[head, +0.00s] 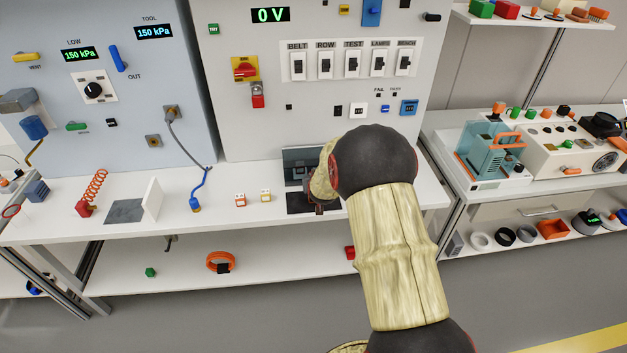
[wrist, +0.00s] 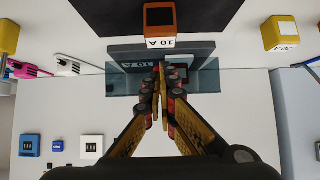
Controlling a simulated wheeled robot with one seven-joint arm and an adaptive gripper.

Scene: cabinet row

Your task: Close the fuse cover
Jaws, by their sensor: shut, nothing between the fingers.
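The fuse cover (wrist: 206,78) is a see-through teal panel low on the cabinet front, where it meets the counter. In the head view it shows as a dark glassy panel (head: 297,158), partly hidden by my arm. A dark grey block (wrist: 130,53) with a "10 A" label lies behind or beside it. My gripper (wrist: 162,68) is shut and empty, its fingertips overlapping the middle of the cover. I cannot tell whether they touch it, nor the cover's exact angle. In the head view my gripper (head: 316,200) is mostly hidden by my wrist.
An orange-and-black "10 A" block (wrist: 160,20) sits by a dark mat (wrist: 110,18), close past my fingertips. A yellow block (head: 265,195) and an orange-white block (head: 240,199) stand left of the mat. Switches (head: 352,62) line the panel above. A blue-plugged cable (head: 195,203) lies farther left.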

